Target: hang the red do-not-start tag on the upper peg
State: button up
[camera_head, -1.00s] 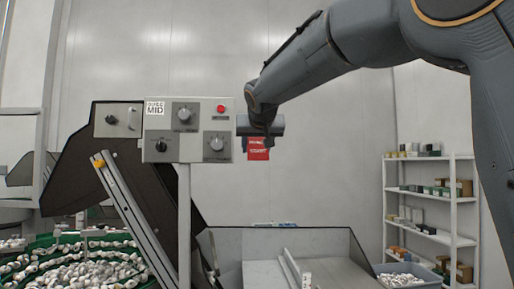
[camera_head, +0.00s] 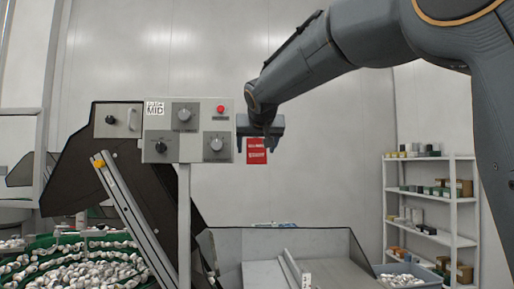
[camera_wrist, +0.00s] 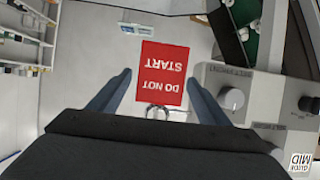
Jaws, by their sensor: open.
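The red do-not-start tag (camera_head: 257,151) hangs upright just right of the control box in the head view. In the wrist view the tag (camera_wrist: 162,72) shows white "DO NOT START" lettering, upside down in the picture. My gripper (camera_head: 257,143) is open, with a finger on each side of the tag. In the wrist view my gripper (camera_wrist: 160,78) shows clear gaps between both fingers and the tag. A thin metal ring or wire shows at the tag's near edge. I cannot make out the upper peg or whether the tag is on it.
The grey control box (camera_head: 187,130) with knobs and a red button stands close left of my gripper. A metal hopper (camera_head: 320,245) is below. A shelf rack (camera_head: 430,190) stands at the right. Open space lies between gripper and rack.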

jog(key=b+v, duration=0.3)
jog(key=v, duration=0.5)
jog(key=s+d+f+g, duration=0.2)
jog(key=d+f+g, duration=0.1)
jog(key=f, duration=1.3)
jog(key=s+d+f+g, duration=0.2)
jog(key=d+f, duration=0.1)
jog(key=f, duration=1.3)
jog(key=s+d+f+g, duration=0.3)
jog(key=s+f, duration=0.9)
jog(key=f, duration=0.1)
jog(key=s+d+f+g, duration=0.3)
jog(key=s+f, duration=1)
jog(key=f, duration=0.1)
jog(key=shift+f+g, duration=0.25)
jog(key=shift+g, duration=0.15)
jog(key=shift+d, duration=0.2)
